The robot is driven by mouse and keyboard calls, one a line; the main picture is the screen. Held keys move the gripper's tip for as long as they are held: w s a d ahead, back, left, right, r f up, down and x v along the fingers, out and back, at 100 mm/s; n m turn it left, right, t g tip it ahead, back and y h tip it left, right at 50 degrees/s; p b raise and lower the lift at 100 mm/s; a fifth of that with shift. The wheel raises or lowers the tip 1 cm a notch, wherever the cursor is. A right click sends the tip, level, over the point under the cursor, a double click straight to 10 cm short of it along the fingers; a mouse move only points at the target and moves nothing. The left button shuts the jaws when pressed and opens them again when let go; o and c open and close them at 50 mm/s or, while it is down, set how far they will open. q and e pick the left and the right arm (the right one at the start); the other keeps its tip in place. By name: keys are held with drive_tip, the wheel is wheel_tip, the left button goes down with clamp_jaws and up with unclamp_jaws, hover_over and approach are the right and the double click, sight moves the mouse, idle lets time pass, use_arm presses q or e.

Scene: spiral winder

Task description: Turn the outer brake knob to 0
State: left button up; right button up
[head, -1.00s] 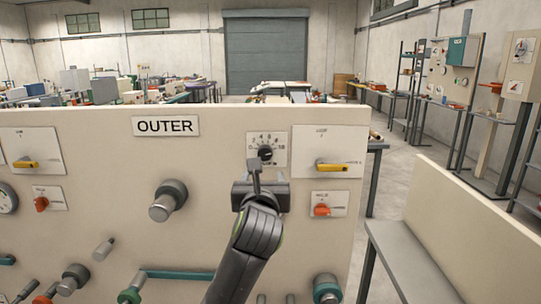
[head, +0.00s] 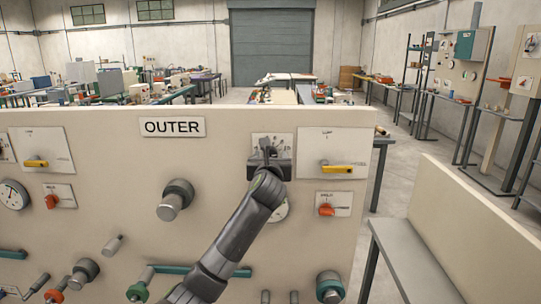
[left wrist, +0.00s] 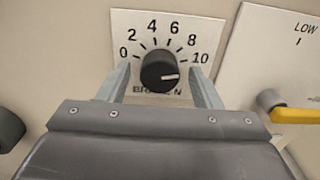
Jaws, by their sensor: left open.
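The outer brake knob (left wrist: 160,73) is a round black knob on a white plate (left wrist: 183,24) marked 0 to 10. In the head view the plate (head: 284,140) shows below and right of the OUTER sign (head: 172,127), and my gripper hides most of the knob. My left gripper (head: 266,148) is open in front of the panel. In the left wrist view its two fingers (left wrist: 160,88) stand left and right of the knob, with visible gaps. I cannot tell whether the fingertips reach the knob's depth. My right gripper is out of view.
A yellow-handled switch (head: 337,169) is right of the knob, with a red knob (head: 326,210) below it. A large grey knob (head: 174,199) protrudes at left. A white round dial (head: 281,209) is partly behind my left arm. A grey bench (head: 415,260) stands at right.

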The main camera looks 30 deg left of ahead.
use_arm(q)
drive_tip(key=shift+w+a, duration=0.15)
drive_tip(key=shift+w, duration=0.1)
drive_tip(key=shift+c, duration=0.3)
drive_tip(key=c, duration=0.9)
drive_tip(key=shift+c, duration=0.2)
